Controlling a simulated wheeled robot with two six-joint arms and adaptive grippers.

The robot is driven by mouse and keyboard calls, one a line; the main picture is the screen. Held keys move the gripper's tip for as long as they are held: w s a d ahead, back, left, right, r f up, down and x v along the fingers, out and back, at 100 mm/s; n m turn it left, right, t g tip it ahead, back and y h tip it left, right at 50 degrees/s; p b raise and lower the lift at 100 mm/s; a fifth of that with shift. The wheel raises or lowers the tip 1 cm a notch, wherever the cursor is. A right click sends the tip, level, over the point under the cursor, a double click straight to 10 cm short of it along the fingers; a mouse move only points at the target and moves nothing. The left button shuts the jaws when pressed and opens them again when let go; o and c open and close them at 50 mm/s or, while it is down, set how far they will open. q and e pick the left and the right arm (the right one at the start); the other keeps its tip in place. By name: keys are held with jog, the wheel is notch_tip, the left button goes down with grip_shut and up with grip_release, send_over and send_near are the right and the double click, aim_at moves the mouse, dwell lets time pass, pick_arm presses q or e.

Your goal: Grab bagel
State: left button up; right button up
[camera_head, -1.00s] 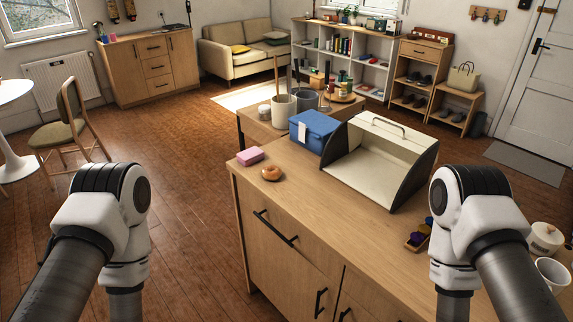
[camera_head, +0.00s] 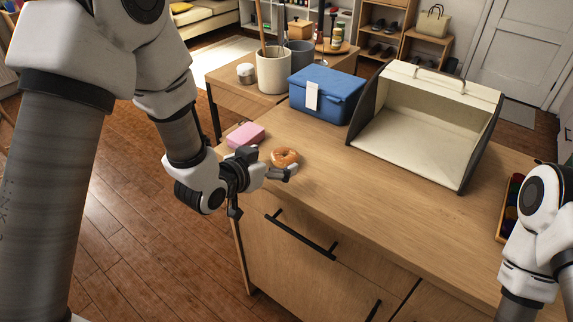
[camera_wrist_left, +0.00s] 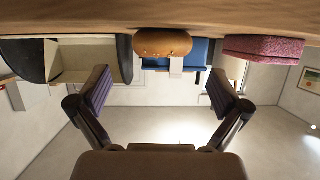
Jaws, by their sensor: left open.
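The bagel (camera_head: 285,157) is a small golden-brown ring lying on the wooden counter near its left end. My left gripper (camera_head: 268,163) is open and low over the counter edge, its fingers close to the bagel in the head view. In the left wrist view, which is upside down, the bagel (camera_wrist_left: 162,43) is ahead and between the two open fingers (camera_wrist_left: 162,92). The gap between the fingers is empty. Whether a finger touches the bagel cannot be told. My right arm shows at the lower right, but its gripper is out of view.
A pink block (camera_head: 246,134) lies just left of the bagel. A blue box (camera_head: 326,94) with a white tag and an open cream bread bin (camera_head: 425,120) stand behind. A tray of coloured items (camera_head: 510,205) is at right. The counter's middle front is clear.

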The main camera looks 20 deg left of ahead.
aim_at(287, 154)
pick_arm(q)
jog(key=p+x, duration=0.1)
jog(key=x, duration=0.5)
jog(key=shift+a+f, duration=0.1)
jog(key=shift+f, duration=0.05)
jog(key=shift+s, duration=0.1)
jog(key=c, duration=0.7)
